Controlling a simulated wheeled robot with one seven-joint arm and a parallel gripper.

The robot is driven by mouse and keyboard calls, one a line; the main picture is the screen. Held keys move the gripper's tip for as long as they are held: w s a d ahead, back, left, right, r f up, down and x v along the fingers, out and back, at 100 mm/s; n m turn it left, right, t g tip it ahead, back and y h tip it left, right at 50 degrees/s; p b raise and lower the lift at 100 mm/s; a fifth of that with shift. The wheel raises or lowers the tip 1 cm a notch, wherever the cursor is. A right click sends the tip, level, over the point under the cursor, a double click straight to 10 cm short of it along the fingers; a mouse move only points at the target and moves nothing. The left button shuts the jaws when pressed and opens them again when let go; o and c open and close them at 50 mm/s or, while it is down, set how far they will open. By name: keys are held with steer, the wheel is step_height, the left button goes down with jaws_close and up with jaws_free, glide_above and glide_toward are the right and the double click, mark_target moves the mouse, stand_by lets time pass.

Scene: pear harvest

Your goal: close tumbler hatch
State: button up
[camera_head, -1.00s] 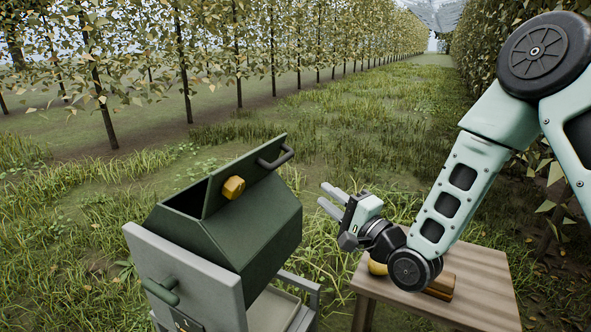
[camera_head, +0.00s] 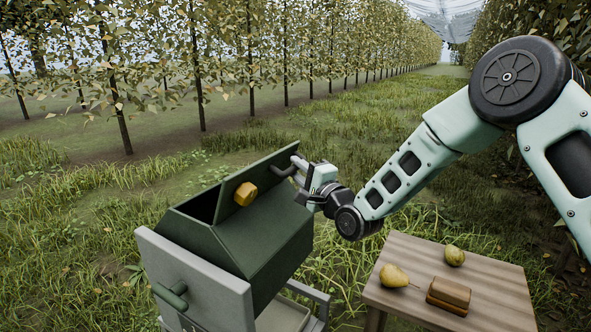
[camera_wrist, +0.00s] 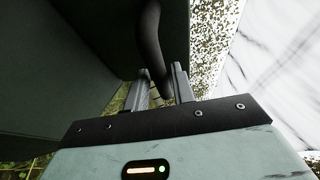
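The green tumbler (camera_head: 262,245) stands on a grey frame at the lower left of the head view. The opening behind the hatch is dark. My gripper (camera_head: 296,168) is at the handle. In the wrist view the dark handle bar (camera_wrist: 151,45) runs down between the two fingers of my gripper (camera_wrist: 158,88). The fingers stand apart, and I see space beside the bar.
A wooden table (camera_head: 405,255) stands to the right, bearing two yellow-green pears (camera_head: 394,276) and (camera_head: 454,255) and a brown block (camera_head: 449,295). A green crank handle (camera_head: 172,296) sticks out of the grey frame (camera_head: 190,270). Grass and tree rows lie behind.

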steer(key=shift+w+a+r, duration=0.15)
steer(key=shift+w+a, duration=0.15)
steer(key=shift+w, duration=0.2)
jaws_close()
steer(key=shift+r, duration=0.1)
